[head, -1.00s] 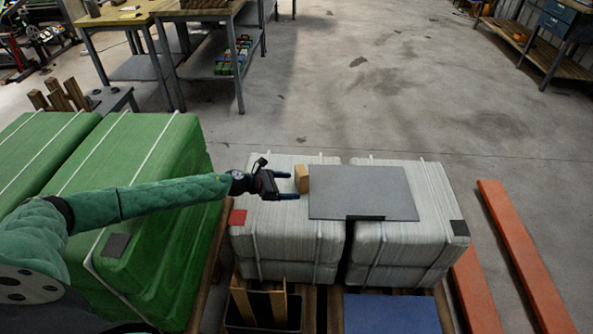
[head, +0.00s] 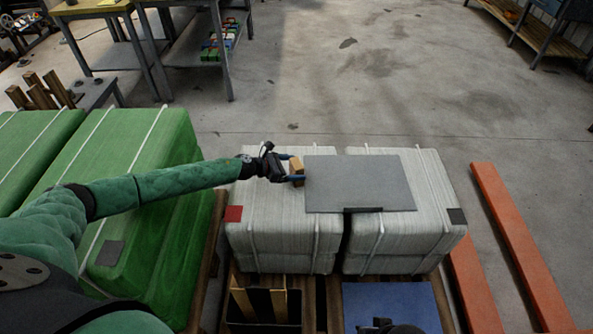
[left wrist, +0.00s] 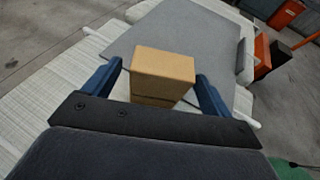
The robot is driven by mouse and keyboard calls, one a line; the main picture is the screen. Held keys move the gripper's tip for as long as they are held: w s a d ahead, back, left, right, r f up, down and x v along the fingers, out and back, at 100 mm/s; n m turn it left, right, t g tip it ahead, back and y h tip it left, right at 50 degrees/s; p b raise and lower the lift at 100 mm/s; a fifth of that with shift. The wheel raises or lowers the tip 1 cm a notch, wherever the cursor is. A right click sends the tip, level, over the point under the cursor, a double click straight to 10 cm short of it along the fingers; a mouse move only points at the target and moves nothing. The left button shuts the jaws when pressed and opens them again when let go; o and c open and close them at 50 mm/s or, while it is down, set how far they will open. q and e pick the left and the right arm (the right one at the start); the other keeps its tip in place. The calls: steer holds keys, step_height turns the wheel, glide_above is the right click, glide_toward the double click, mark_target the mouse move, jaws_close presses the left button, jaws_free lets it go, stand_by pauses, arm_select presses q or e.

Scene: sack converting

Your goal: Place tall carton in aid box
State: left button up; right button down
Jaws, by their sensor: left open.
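A small tan carton (head: 296,164) stands upright on the left white wrapped bale, just left of the grey sheet. My left gripper (head: 289,167) is open with its two blue fingers on either side of the carton. In the left wrist view, the carton (left wrist: 163,75) sits between the fingers, with a gap visible on both sides. A dark part (head: 385,327) at the bottom edge of the head view may belong to my right arm; its fingers do not show. I cannot tell for certain which container is the aid box.
A flat grey sheet (head: 360,184) lies across both white bales (head: 272,233). A dark bin with wooden strips (head: 265,306) and a blue surface (head: 390,303) are in front. Green bales (head: 150,170) stand at left, orange beams (head: 520,240) at right.

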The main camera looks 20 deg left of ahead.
arm_select(q)
steer(key=shift+x, duration=0.8)
steer(key=c, duration=1.2)
steer(key=shift+o, duration=0.2)
